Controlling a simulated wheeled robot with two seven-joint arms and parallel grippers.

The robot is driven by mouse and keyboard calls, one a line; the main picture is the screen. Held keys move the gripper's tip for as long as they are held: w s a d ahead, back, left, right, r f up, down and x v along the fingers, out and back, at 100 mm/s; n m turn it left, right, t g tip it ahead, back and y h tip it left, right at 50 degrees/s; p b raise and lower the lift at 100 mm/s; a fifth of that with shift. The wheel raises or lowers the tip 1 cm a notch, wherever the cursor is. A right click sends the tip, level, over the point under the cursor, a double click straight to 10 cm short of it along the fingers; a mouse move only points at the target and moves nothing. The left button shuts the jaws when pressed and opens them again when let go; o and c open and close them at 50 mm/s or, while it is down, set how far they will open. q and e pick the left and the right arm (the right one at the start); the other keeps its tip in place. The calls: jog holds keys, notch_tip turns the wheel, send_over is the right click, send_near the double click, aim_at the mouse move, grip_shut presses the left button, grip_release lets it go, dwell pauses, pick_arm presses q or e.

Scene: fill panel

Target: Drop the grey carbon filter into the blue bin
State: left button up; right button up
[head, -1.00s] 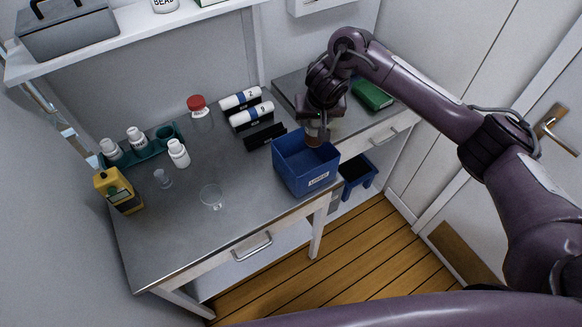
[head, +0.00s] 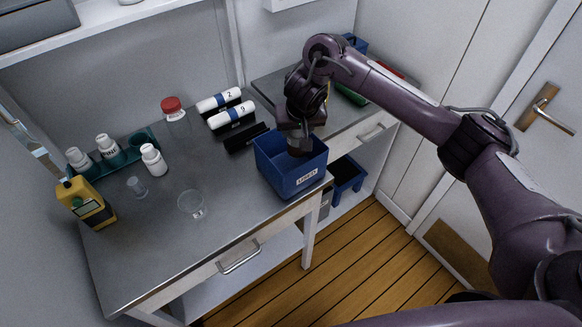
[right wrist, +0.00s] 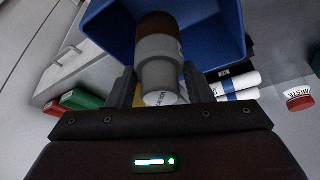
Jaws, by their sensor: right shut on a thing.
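The blue bin (head: 291,180) stands on the grey bench near its front right edge, with a white label on its front. My right gripper (head: 299,134) is above the bin's opening and points down. It is shut on the grey carbon filter, a grey cylinder with a brown end. In the right wrist view the filter (right wrist: 159,58) sits between the two fingers, its brown end reaching toward the inside of the blue bin (right wrist: 215,38). In the head view the gripper mostly hides the filter. My left gripper is not in view.
Two white cartridges with blue bands (head: 231,115) lie on black holders behind the bin. A red-capped jar (head: 175,122), a glass dish (head: 191,204), a yellow bottle (head: 86,203) and a green rack (head: 128,153) are further left. The bench front is clear.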

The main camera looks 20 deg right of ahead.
jog(key=o, duration=1.1)
jog(key=p+v, duration=0.4)
jog(key=v, duration=0.3)
jog(key=shift+r+p, duration=0.1)
jog(key=shift+p, duration=0.3)
jog(key=shift+s+r, duration=0.25)
jog(key=shift+r, duration=0.05)
